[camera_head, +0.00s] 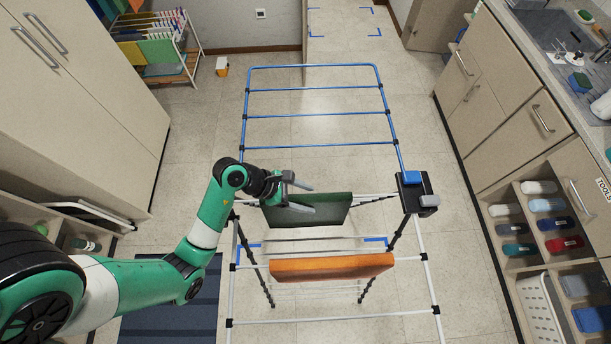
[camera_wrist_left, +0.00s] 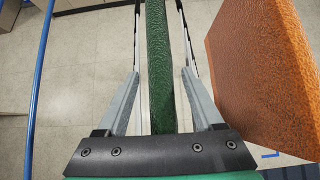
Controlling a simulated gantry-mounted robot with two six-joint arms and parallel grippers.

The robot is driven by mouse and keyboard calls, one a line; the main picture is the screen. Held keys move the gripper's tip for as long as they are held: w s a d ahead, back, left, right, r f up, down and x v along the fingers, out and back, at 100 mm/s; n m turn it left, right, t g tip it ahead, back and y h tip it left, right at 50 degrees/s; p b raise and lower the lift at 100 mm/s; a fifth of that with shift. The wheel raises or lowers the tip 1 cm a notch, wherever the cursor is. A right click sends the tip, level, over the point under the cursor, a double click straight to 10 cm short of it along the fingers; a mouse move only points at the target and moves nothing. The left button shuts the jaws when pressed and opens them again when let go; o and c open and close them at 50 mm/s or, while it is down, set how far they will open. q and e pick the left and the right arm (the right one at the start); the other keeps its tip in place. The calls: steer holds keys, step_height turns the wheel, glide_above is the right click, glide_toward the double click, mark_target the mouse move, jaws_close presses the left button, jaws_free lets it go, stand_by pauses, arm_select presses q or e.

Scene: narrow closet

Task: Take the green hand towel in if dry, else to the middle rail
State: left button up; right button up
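The green hand towel (camera_head: 315,208) hangs folded over a white rail of the drying rack (camera_head: 322,65). My left gripper (camera_head: 313,198) reaches in from the left at the towel's upper left part. In the left wrist view the green towel (camera_wrist_left: 160,70) runs between the two fingers, with a gap on each side. The left gripper (camera_wrist_left: 160,75) is open around it. The rack's far section has blue rails, and its nearer section is white. My right gripper does not show.
An orange towel (camera_head: 330,267) hangs on a nearer rail, close beside the left gripper. A dark box with blue and grey blocks (camera_head: 415,192) sits at the rack's right side. The blue rails are bare. Cabinets and shelves with folded cloths (camera_head: 560,243) line the right.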

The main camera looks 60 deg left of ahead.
arm_select(q)
steer(key=p+v, duration=0.2)
steer(key=v, duration=0.9)
steer(key=shift+s+a+r+p, duration=0.1)
steer(key=shift+s+r+p, duration=0.15)
steer(key=shift+p, duration=0.1)
steer(key=shift+w, duration=0.1)
